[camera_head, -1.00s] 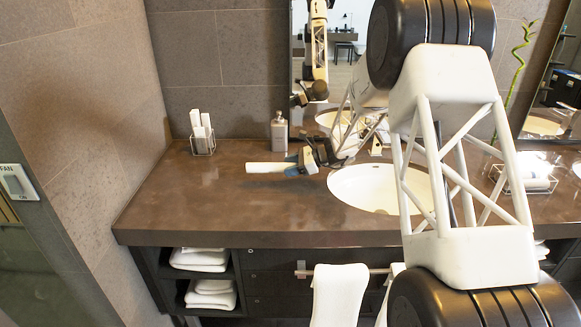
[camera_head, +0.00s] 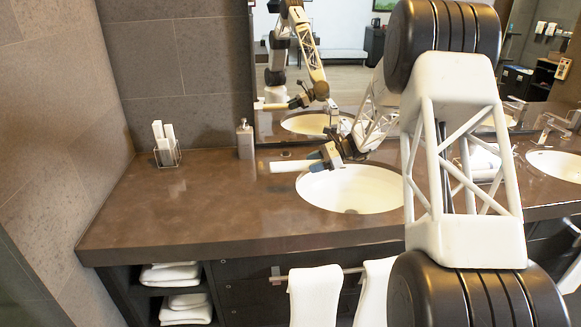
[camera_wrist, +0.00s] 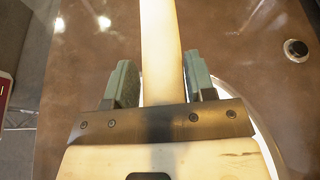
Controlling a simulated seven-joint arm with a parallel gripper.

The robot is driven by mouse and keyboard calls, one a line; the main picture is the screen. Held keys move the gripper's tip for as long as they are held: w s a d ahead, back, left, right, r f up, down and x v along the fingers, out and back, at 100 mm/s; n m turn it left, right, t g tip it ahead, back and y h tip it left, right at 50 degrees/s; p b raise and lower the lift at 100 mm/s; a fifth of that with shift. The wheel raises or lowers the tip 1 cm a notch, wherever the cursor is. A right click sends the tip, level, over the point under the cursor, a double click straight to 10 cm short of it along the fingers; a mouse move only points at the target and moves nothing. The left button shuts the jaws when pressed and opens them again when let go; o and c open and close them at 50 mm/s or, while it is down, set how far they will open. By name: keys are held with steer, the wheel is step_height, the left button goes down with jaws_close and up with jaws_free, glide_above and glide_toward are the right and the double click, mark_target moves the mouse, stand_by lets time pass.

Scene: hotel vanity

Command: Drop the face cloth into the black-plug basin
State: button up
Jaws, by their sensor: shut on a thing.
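The face cloth is a white folded strip (camera_head: 291,166), held level and pointing left. My gripper (camera_head: 322,161) is shut on it, above the left basin's (camera_head: 352,190) back-left rim. In the wrist view the cloth (camera_wrist: 161,50) is a cream strip between my gripper's two green finger pads (camera_wrist: 155,85). A curved piece of the white rim (camera_wrist: 268,140) shows beside and below the gripper there. A small black disc with a metal ring (camera_wrist: 296,50) lies on the counter by this basin, and looks like a black plug. The right basin (camera_head: 556,165) is farther off; its plug cannot be made out.
The brown counter (camera_head: 180,212) is clear at the left. A soap bottle (camera_head: 244,139) and a wire holder with white items (camera_head: 166,150) stand near the wall. A mirror is behind. White towels (camera_head: 314,295) hang on the front rail.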

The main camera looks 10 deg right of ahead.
steer(key=s+d+r, duration=0.1)
steer(key=s+d, duration=0.1)
steer(key=d, duration=0.8)
steer(key=s+d+r, duration=0.1)
steer(key=s+d, duration=0.1)
steer(key=d, duration=0.7)
steer(key=shift+d+m, duration=0.4)
steer(key=shift+f, duration=0.2)
step_height(320, 180, down, 15)
steer(key=shift+r, duration=0.15)
steer(key=o, duration=1)
steer(key=shift+o, duration=0.2)
steer(key=v, duration=0.7)
steer(key=shift+d+r, duration=0.2)
steer(key=shift+d, duration=0.15)
